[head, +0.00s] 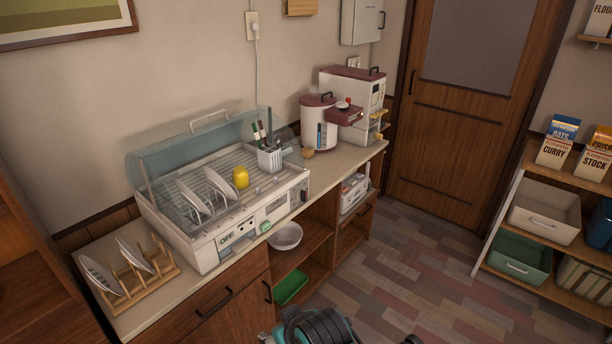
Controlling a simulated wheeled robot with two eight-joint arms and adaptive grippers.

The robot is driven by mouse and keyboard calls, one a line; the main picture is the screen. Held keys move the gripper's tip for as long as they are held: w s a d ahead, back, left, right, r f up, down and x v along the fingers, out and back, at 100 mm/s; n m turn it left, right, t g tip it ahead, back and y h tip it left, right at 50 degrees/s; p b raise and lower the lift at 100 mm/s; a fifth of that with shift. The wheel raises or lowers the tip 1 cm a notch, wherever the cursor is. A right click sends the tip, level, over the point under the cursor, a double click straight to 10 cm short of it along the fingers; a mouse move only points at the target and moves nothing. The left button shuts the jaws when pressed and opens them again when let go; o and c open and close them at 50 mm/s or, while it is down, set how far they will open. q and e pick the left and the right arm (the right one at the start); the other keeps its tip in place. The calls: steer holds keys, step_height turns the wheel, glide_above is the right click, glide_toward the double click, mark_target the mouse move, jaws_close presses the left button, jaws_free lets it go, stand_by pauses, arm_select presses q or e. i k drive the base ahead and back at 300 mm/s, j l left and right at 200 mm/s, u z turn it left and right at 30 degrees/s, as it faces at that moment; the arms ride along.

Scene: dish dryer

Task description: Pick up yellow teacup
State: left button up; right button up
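The yellow teacup (241,177) sits on the rack inside the dish dryer (243,229), right of the standing plates. It is small in this view, and I cannot make out its handle. The dryer's clear lid (170,152) is raised at the back, so the front and top are open. Neither of my grippers shows in the head view; only dark and teal parts of my own body show at the bottom edge.
White plates (218,184) stand left of the cup. A white utensil holder (269,159) stands right of it. A wooden plate rack (133,279) is on the counter's left end. A white bowl (286,236) is below the dryer's front. The floor to the right is clear.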

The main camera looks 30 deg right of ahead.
mark_target(240, 174)
steer(key=z, duration=4.85)
steer(key=u, duration=4.25)
steer(key=i+l, duration=0.6)
steer(key=l, duration=0.2)
steer(key=u, duration=0.05)
